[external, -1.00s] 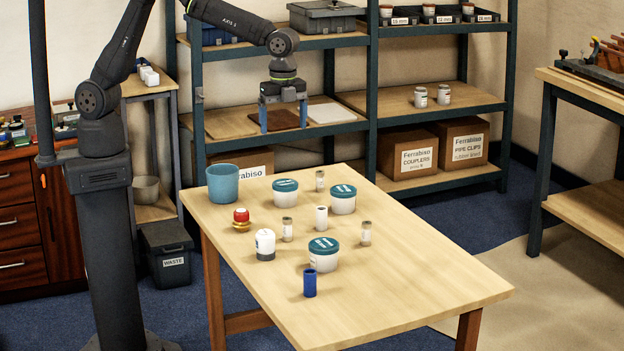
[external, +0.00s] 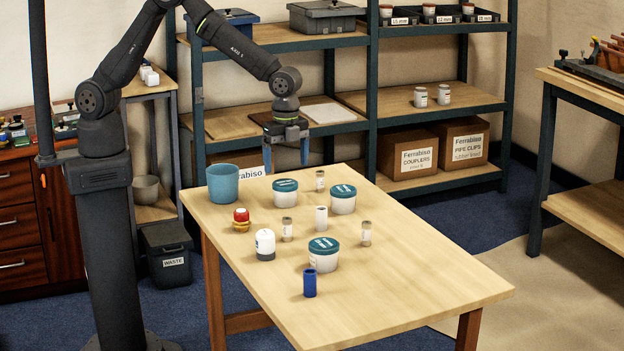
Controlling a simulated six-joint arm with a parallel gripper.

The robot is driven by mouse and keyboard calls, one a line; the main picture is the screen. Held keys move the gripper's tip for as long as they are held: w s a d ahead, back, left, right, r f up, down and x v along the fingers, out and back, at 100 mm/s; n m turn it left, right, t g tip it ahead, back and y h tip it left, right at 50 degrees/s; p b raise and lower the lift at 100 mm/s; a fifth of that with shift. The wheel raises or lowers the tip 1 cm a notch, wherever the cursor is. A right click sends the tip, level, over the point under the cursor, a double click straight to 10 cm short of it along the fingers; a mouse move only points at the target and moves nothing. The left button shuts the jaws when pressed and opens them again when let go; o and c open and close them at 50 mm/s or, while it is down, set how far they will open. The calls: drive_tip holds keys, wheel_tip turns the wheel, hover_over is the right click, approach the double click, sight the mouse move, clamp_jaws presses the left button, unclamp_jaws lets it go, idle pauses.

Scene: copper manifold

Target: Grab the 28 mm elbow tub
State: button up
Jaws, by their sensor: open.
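Three white tubs with teal lids stand upright on the table: a back left tub (external: 286,199), a back right tub (external: 343,205) and a front tub (external: 323,260). Their lid print is too small to read, so I cannot tell which is the 28 mm elbow tub. My gripper (external: 286,160) points down with its blue fingers apart and nothing between them. It appears above the far edge of the table, over the back left tub in the picture, and touches no tub.
Around the tubs on the table (external: 420,290) stand a teal bucket (external: 223,184), a red and brass fitting (external: 241,220), a white bottle (external: 265,245), a blue cylinder (external: 310,283), a white cylinder (external: 321,219) and several small jars (external: 366,233). The table's right side is clear.

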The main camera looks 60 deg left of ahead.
sight(285, 183)
drive_tip(key=shift+s+f, duration=0.2)
drive_tip(key=shift+f, duration=3.25)
drive_tip(key=c, duration=1.4)
drive_tip(key=shift+o, duration=0.2)
drive_tip(key=shift+r, duration=0.1)
